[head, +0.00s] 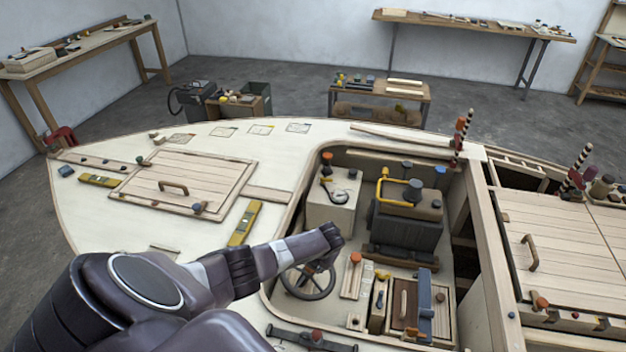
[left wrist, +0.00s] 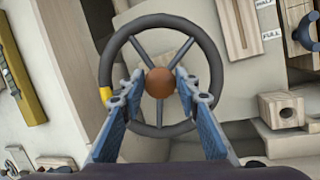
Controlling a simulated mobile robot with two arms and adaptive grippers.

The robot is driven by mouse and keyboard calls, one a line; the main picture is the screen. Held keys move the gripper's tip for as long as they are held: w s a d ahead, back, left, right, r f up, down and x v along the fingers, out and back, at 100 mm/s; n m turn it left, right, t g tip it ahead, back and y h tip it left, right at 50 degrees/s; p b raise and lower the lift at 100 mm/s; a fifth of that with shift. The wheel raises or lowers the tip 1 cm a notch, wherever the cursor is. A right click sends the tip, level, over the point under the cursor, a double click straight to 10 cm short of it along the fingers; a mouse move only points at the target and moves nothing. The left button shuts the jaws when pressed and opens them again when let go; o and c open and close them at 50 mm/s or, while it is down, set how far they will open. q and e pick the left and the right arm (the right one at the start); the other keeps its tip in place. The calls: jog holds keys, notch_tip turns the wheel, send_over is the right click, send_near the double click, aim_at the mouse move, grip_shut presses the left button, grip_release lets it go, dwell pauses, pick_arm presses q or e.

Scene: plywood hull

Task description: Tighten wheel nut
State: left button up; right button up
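The dark steering wheel (head: 310,298) is in the cockpit of the plywood hull, below my left gripper (head: 317,268). In the left wrist view the wheel (left wrist: 160,20) shows its thin spokes and a yellow mark on the left of its rim. A round brown wheel nut (left wrist: 160,83) is at its hub. The two blue fingers of my left gripper (left wrist: 160,77) are apart, one on each side of the nut, with a narrow gap showing on both sides. I cannot tell how far above the nut the fingertips are. My right gripper is not in view.
To the right of the wheel are a lever slot with a red-orange knob (head: 355,258) and a blue-handled block (head: 425,305). A pale box with a gauge (head: 333,205) stands behind the wheel. A yellow level (head: 244,222) lies on the deck at left.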

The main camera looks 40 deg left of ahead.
pick_arm(q)
jog(key=o, duration=0.4)
jog(key=shift+w+r, duration=0.15)
jog(key=shift+r, duration=0.15)
jog(key=shift+f, duration=0.1)
jog(key=shift+v, duration=6.05)
jog(key=shift+d, duration=0.1)
